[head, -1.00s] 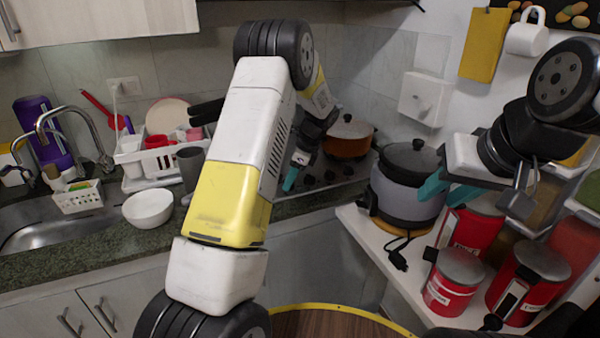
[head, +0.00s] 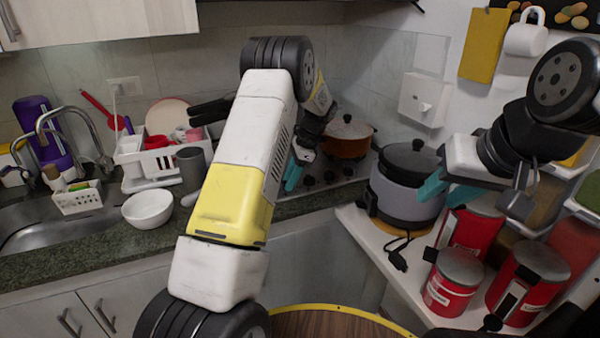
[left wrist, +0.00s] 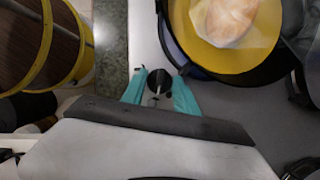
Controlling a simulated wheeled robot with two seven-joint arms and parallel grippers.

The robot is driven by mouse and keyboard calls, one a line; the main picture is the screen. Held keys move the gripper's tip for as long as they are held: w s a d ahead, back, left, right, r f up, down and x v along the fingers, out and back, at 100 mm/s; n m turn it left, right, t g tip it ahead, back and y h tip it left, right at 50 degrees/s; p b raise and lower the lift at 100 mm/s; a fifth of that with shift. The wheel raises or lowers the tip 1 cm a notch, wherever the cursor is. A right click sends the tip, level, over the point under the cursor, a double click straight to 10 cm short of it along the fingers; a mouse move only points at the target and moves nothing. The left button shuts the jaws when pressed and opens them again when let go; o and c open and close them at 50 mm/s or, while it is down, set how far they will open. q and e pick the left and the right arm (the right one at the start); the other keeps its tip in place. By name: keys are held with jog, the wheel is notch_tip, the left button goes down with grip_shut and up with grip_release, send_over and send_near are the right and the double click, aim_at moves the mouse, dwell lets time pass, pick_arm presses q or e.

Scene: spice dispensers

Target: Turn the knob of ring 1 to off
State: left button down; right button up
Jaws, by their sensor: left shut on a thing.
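The stove (head: 345,178) is at the back corner of the counter, with several dark knobs along its front. My left gripper (head: 292,178) is at the stove's front edge, left of the other visible knobs. In the left wrist view its teal fingers (left wrist: 159,92) are shut on a black round knob (left wrist: 160,78), one finger on each side. The head view hides that knob behind the gripper. I cannot read which ring it serves. My right gripper (head: 450,190) is open and empty, in front of the grey cooker.
An orange pot (head: 347,136) stands on the stove behind the knobs. A grey cooker (head: 408,190) and red canisters (head: 455,282) fill the white shelf at right. A dish rack (head: 160,158) and white bowl (head: 148,208) are on the counter at left.

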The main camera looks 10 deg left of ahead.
pick_arm(q)
jog(key=c, duration=1)
grip_release()
jog(key=shift+o, duration=0.2)
jog(key=v, duration=0.7)
jog(key=shift+d+r, duration=0.2)
jog(key=shift+r, duration=0.15)
